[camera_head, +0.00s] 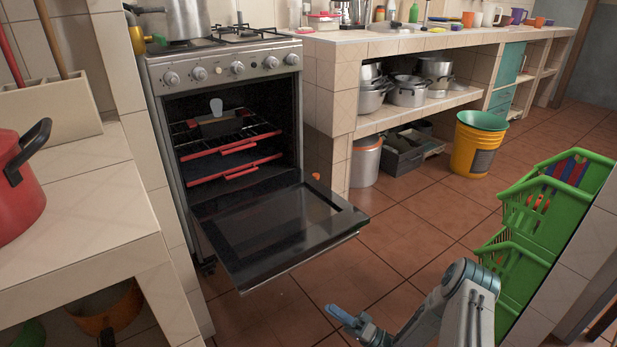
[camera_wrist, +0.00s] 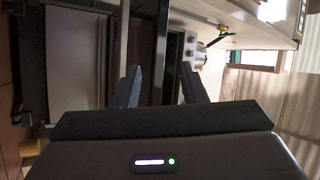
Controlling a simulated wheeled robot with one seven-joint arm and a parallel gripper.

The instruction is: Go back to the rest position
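My gripper (camera_head: 346,318) is low at the bottom of the head view, above the tiled floor and in front of the open oven door. In the wrist view my gripper (camera_wrist: 160,72) shows two dark fingers spread apart, with nothing between them. My arm's grey links rise at the bottom right of the head view and hide part of the gripper. The oven (camera_head: 230,108) stands open, its door (camera_head: 280,225) folded down. A dark item (camera_head: 219,124) with a light grey upright part sits on the upper rack.
A red pot (camera_head: 15,190) stands on the left counter. Green crates (camera_head: 545,215) are at the right, close to my arm. A yellow bucket (camera_head: 478,148) stands on the floor by the shelves. Floor between the oven door and crates is clear.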

